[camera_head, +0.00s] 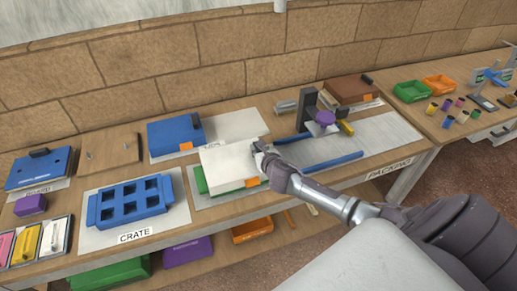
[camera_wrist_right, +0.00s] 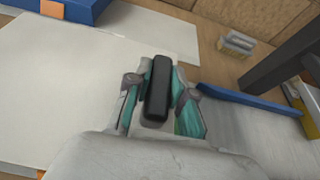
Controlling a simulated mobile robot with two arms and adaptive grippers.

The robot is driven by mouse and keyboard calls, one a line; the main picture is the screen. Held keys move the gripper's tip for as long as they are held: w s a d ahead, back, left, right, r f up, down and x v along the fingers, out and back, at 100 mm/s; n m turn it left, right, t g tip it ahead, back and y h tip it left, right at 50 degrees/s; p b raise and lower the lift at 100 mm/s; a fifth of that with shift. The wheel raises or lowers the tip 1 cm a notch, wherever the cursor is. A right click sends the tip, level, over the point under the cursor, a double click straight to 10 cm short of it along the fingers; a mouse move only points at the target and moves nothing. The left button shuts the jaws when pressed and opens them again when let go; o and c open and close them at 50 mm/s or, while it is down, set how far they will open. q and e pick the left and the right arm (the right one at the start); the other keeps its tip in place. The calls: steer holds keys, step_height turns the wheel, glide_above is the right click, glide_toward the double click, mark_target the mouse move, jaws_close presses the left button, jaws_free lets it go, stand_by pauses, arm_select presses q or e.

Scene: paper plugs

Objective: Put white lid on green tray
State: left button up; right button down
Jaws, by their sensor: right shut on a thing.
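The white lid (camera_head: 228,163) is over the green tray (camera_head: 200,181) in the head view, with an orange tag at its front right. Green shows along the tray's left side and part of its front; the lid hides the rest. I cannot tell whether lid and tray touch. My right gripper (camera_head: 262,152) is at the lid's right side. In the right wrist view my gripper (camera_wrist_right: 160,88) is shut on the lid's black handle (camera_wrist_right: 157,90), and the lid's white top (camera_wrist_right: 65,95) spreads to the left. My left gripper is not in view.
A blue lid or box (camera_head: 175,134) lies behind on a white sheet. A blue crate (camera_head: 131,201) stands to the left. A dark upright stand (camera_head: 307,110) and blue rails (camera_head: 332,161) are to the right. Bare grey surface (camera_head: 375,135) lies beyond them.

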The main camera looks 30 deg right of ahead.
steer(key=shift+f, duration=0.1)
steer(key=c, duration=0.9)
jaws_free()
steer(key=shift+c, duration=0.2)
steer(key=v, duration=1.2)
